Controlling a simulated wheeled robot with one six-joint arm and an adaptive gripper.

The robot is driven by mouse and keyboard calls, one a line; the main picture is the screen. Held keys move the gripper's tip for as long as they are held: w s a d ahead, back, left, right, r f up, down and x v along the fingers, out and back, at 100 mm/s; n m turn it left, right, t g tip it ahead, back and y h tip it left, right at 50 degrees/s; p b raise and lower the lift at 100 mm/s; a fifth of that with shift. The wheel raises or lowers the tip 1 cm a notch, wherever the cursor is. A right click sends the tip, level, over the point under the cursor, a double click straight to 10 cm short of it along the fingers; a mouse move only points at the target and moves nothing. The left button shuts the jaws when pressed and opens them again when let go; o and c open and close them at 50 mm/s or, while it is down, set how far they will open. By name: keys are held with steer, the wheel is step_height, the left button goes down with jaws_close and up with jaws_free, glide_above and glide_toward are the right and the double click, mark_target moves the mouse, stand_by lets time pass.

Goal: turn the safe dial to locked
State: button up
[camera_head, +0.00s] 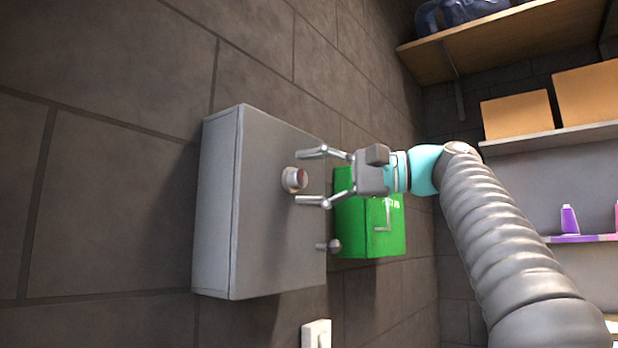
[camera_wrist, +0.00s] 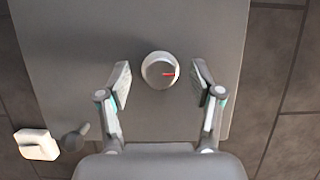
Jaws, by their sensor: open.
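The grey safe (camera_head: 268,205) is mounted on the tiled wall in the head view, and its door face fills much of the wrist view (camera_wrist: 70,50). A round pale dial (camera_head: 294,179) with a red mark sits on the door; in the wrist view the dial (camera_wrist: 160,70) shows its red mark pointing right. My gripper (camera_head: 312,177) is open, its fingers pointing at the door, one on each side of the dial. In the wrist view my gripper (camera_wrist: 160,82) has a visible gap between each finger and the dial. Whether the fingertips touch the door, I cannot tell.
A small knobbed handle (camera_head: 334,246) stands out from the safe below the dial. A green box (camera_head: 370,225) is on the wall behind my gripper. A white switch (camera_head: 316,334) is below the safe. Shelves with cardboard boxes (camera_head: 517,115) are at the right.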

steer(key=v, duration=1.1)
steer(key=shift+s+d, duration=0.2)
steer(key=shift+d, duration=0.2)
